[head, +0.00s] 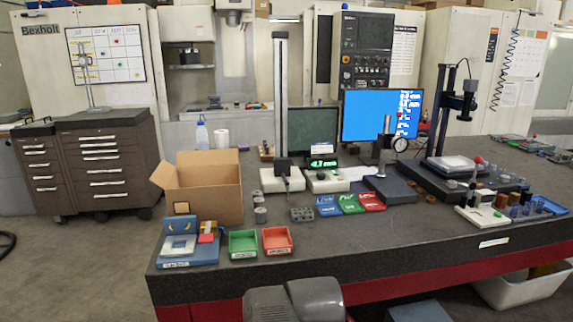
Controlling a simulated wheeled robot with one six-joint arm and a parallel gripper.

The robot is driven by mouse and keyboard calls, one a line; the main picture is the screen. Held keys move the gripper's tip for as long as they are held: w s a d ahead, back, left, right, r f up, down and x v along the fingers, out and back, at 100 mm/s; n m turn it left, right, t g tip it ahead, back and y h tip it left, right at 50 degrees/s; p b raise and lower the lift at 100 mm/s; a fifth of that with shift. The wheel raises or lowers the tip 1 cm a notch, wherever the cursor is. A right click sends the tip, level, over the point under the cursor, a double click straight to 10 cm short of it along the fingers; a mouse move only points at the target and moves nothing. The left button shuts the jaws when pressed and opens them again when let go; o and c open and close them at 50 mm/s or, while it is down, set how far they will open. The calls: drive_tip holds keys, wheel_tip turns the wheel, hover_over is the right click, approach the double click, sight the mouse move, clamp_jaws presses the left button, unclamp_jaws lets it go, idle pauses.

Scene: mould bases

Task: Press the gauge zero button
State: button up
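A digital height gauge stands on the dark table, with a tall grey column (281,90) and a pale base (272,181). A small display (322,163) with green lit digits is beside the column. A pale box (326,182) sits under the display. I cannot make out which spot on it is the zero button. A round dial indicator (400,144) hangs on a separate stand to the right. My gripper is not in view; only grey rounded parts, apparently mine, show at the bottom edge.
An open cardboard box (205,190) stands left of the gauge. Green (243,252) and red (277,250) trays lie at the table's front left. A monitor (381,116) stands behind. The table's front middle is clear.

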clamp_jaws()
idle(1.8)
